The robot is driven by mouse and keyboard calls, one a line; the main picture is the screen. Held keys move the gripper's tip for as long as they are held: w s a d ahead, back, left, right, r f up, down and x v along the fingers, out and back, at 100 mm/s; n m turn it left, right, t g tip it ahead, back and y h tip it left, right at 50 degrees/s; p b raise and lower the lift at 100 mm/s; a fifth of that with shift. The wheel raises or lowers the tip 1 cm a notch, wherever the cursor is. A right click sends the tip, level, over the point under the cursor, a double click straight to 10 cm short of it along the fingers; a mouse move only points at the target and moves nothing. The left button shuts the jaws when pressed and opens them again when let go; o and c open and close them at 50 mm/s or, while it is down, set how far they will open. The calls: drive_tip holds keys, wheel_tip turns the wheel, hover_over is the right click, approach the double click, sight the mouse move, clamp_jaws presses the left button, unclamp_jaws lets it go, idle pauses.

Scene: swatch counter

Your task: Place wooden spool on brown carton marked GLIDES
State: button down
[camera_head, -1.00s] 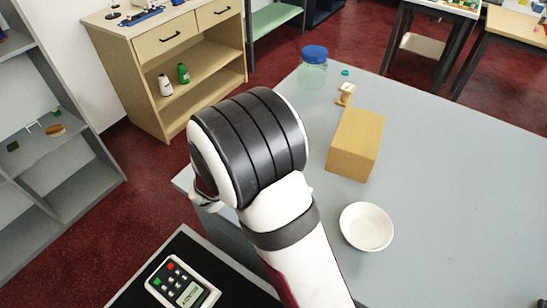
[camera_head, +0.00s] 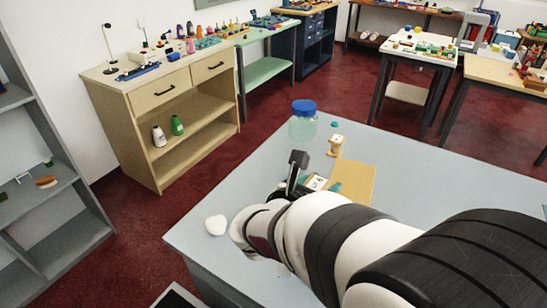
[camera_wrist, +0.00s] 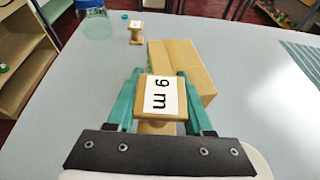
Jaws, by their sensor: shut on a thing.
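The held spool's label (camera_head: 317,183) also shows in the head view. The brown carton (camera_head: 359,177) lies on the grey table just beyond my gripper; in the wrist view the carton (camera_wrist: 185,58) is ahead and slightly right. No marking is readable on it. A second wooden spool (camera_head: 335,146) stands behind the carton, also in the wrist view (camera_wrist: 136,33).
A clear jar with a blue lid (camera_head: 303,120) stands at the table's back left, beside a small teal object (camera_head: 335,125). A small white object (camera_head: 216,225) lies near the left edge. The table's right side is largely clear. A wooden cabinet (camera_head: 165,90) stands behind.

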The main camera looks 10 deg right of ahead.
drive_tip(key=s+d+r+m+g+h, duration=0.1)
drive_tip(key=s+d+r+m+g, duration=0.1)
drive_tip(key=d+r, duration=0.5)
drive_tip(key=s+d+r+m+g+h, duration=0.2)
drive_tip(key=s+d, duration=0.1)
drive_tip(key=d, duration=0.8)
hover_over(359, 176)
drive_tip(key=f, duration=0.6)
drive_tip(key=shift+s+d, duration=0.25)
drive_tip(key=shift+s, duration=0.1)
drive_tip(key=shift+w+a+f, duration=0.1)
drive_tip(key=shift+w+f, duration=0.05)
drive_tip(key=shift+f, duration=0.95)
drive_tip(key=shift+w+a+f, duration=0.1)
drive_tip(key=shift+w+f, duration=0.05)
drive_tip(key=shift+f, duration=0.95)
drive_tip(key=shift+c, duration=1.4)
unclamp_jaws()
drive_tip(key=shift+f, duration=0.15)
